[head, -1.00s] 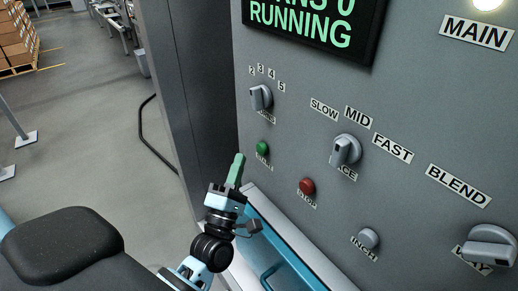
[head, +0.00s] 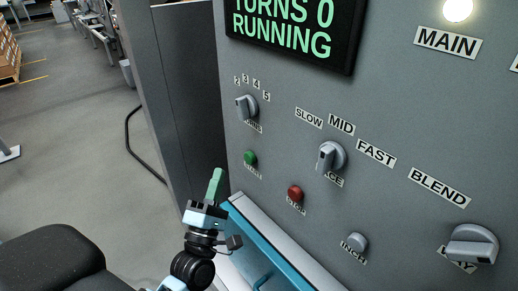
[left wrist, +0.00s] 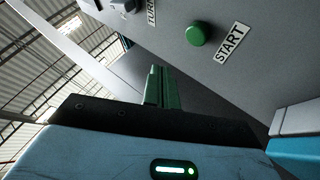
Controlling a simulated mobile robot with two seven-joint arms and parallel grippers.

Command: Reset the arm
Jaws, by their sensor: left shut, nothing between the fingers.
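My left gripper (head: 215,184) is shut and empty, its green fingers pointing up, in front of the grey control panel (head: 400,110). It sits below and left of the green start button (head: 250,158), apart from it in the head view. In the left wrist view, the shut fingers (left wrist: 155,86) show below and left of the green button (left wrist: 198,35) and its START label (left wrist: 231,43). The display (head: 290,30) reads TURNS 0 RUNNING. My right gripper is not in view.
The panel also carries a red stop button (head: 295,193), a turns knob (head: 246,107), a pace knob (head: 331,156), an inch button (head: 357,242) and a large knob (head: 472,244) under BLEND. A blue part with a handle (head: 262,281) lies below. Open floor (head: 75,150) is at left.

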